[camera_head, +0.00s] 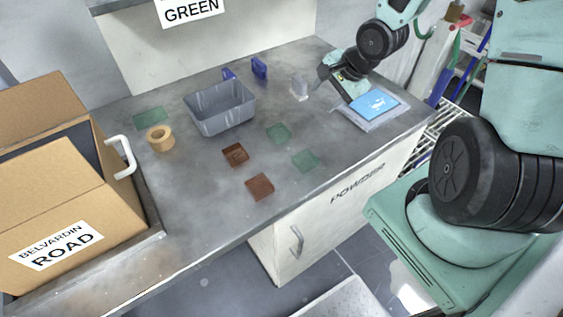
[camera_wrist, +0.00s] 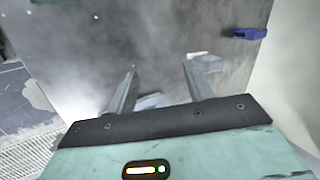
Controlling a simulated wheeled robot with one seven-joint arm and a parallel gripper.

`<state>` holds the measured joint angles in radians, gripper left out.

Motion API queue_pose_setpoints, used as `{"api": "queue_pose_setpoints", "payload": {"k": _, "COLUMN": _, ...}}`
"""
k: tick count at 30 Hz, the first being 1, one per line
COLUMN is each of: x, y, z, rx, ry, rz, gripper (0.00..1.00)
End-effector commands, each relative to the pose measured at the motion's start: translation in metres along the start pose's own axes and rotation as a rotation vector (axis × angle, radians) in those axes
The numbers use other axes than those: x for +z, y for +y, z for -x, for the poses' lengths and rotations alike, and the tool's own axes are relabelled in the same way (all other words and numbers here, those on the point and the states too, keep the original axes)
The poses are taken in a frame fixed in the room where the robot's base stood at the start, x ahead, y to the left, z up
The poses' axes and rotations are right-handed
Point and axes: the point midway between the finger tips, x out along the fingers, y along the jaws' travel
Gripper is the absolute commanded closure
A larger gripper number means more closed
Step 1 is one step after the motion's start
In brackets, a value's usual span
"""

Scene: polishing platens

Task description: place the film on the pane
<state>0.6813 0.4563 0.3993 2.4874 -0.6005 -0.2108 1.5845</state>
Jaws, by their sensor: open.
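My gripper (camera_head: 336,82) is open and low over the right end of the grey counter. In the wrist view its two fingers (camera_wrist: 159,68) stand apart, with nothing held between them. A light blue sheet with white marks (camera_head: 375,103) lies on a pale flat square (camera_head: 345,117), just right of my gripper; I cannot tell surely whether these are the film and the pane. Thin see-through squares lie on the counter: green ones (camera_head: 278,133) (camera_head: 305,160) (camera_head: 149,118) and reddish-brown ones (camera_head: 235,154) (camera_head: 260,187).
A grey bin (camera_head: 220,109) stands mid-counter, a tape roll (camera_head: 160,138) left of it. A clear block (camera_head: 299,88) is left of my gripper. Blue items (camera_head: 259,67) lie by the back wall; one shows in the wrist view (camera_wrist: 250,33). A cardboard box (camera_head: 60,215) fills the left end.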

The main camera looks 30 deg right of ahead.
Motion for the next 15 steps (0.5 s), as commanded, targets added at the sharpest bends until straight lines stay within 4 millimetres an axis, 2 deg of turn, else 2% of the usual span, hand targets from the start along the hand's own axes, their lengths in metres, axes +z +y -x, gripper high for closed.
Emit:
{"api": "queue_pose_setpoints", "payload": {"k": 1, "x": 0.025, "y": -0.009, "z": 0.006, "rx": 0.037, "ry": -0.002, "rz": 0.153, "gripper": 0.48}}
{"api": "queue_pose_setpoints", "payload": {"k": 5, "x": 0.086, "y": -0.015, "z": 0.025, "rx": 0.138, "ry": -0.028, "rz": 0.537, "gripper": 0.48}}
{"api": "queue_pose_setpoints", "payload": {"k": 8, "x": 0.134, "y": -0.012, "z": 0.044, "rx": 0.2, "ry": -0.073, "rz": 0.826, "gripper": 0.48}}
{"api": "queue_pose_setpoints", "payload": {"k": 11, "x": 0.181, "y": 0.0, "z": 0.068, "rx": 0.249, "ry": -0.143, "rz": 1.112, "gripper": 0.48}}
{"api": "queue_pose_setpoints", "payload": {"k": 15, "x": 0.241, "y": 0.027, "z": 0.106, "rx": 0.286, "ry": -0.272, "rz": 1.485, "gripper": 0.48}}
